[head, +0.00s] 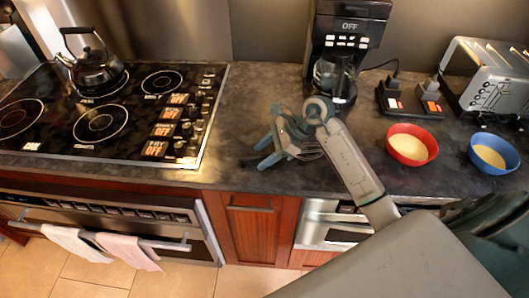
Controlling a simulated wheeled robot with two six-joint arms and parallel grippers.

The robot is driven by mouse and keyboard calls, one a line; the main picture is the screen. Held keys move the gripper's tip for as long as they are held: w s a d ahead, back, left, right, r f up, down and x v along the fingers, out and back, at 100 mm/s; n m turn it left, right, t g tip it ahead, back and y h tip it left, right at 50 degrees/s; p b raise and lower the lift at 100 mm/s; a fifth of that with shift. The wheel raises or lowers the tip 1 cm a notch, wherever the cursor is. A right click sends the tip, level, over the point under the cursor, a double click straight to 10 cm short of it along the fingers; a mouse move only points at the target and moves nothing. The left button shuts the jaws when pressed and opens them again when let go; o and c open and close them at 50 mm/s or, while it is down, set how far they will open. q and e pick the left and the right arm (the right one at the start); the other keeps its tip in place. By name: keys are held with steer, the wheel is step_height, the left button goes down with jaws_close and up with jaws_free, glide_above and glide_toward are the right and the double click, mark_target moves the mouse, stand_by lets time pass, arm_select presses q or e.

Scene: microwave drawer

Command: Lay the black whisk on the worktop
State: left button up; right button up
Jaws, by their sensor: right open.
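My right gripper (263,153) is over the dark worktop (235,122), between the stove and the coffee maker. Its two blue-grey fingers are spread apart and point left. I see nothing held between them. I cannot make out the black whisk; the gripper and my right arm cover part of the worktop. My left gripper is not in view.
A stove (125,112) with a black kettle (92,70) fills the left. A coffee maker (345,40), a red bowl (411,145), a blue bowl (493,153) and a toaster (492,80) stand right. The microwave drawer (318,228) lies below the worktop.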

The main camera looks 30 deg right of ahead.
steer(key=o, duration=0.6)
steer(key=shift+d, duration=0.1)
steer(key=shift+s+d+r, duration=0.1)
steer(key=shift+d+r, duration=0.1)
steer(key=b+v, duration=0.3)
steer(key=v, duration=0.5)
steer(key=shift+d+r, duration=0.15)
steer(key=shift+d, duration=0.05)
steer(key=shift+b+v, duration=0.35)
steer(key=shift+v, duration=0.5)
steer(key=shift+a+r, duration=0.1)
